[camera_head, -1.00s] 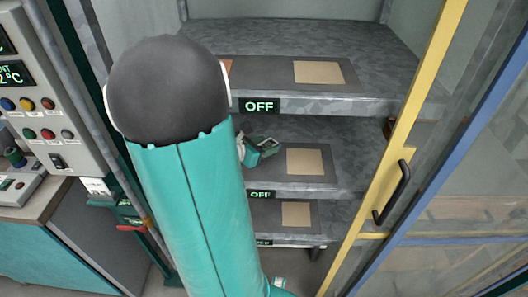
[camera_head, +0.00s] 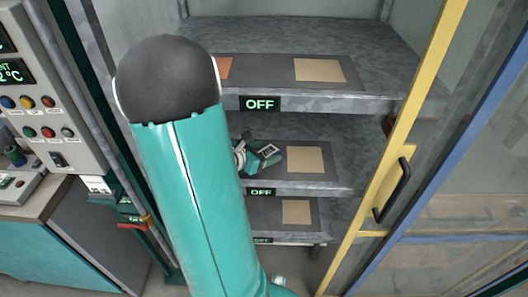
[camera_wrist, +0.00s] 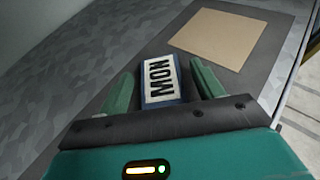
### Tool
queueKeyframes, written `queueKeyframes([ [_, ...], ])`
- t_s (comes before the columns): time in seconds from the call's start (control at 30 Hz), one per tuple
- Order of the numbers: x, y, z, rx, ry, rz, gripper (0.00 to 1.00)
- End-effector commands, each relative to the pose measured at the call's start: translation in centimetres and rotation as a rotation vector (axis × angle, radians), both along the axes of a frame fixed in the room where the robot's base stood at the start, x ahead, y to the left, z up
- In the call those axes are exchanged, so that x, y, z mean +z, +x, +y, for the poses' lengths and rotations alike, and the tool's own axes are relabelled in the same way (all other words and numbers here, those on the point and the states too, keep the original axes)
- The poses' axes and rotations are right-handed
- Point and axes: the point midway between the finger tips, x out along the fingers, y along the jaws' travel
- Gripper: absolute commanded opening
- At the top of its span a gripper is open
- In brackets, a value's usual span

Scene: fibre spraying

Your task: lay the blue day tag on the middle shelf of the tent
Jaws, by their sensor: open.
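The blue day tag (camera_wrist: 161,84) has a white face reading MON and a blue rim. In the wrist view it lies on a dark mat between my two green fingers, with visible gaps to both. My gripper (camera_wrist: 162,70) is open around it. In the camera_head view my gripper (camera_head: 259,156) is over the middle shelf (camera_head: 345,150) of the tent, left of that shelf's tan square (camera_head: 305,160). A small pale patch shows at its fingers there, too small to read. The tan square also shows ahead and right of the tag in the wrist view (camera_wrist: 218,37).
The top shelf (camera_head: 300,35), with an OFF sign (camera_head: 260,104) on its front edge, overhangs my gripper. The lower shelf (camera_head: 270,215) is beneath. A yellow door frame (camera_head: 408,135) with a black handle (camera_head: 392,190) stands at right; a control panel (camera_head: 40,105) is at left.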

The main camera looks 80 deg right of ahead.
Motion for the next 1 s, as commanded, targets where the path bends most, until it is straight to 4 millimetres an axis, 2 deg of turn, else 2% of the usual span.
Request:
queueKeyframes([
  [0.1, 0.3, 0.0, 0.0, -0.001, -0.002, -0.001, 0.66],
  [0.23, 0.9, 0.8, 1.2, 0.003, -0.001, -0.002, 0.66],
  [0.7, 4.4, 5.4, 8.4, 0.005, -0.001, -0.002, 0.66],
  [1.0, 4.9, 6.0, 9.4, 0.0, 0.0, 0.0, 0.66],
])
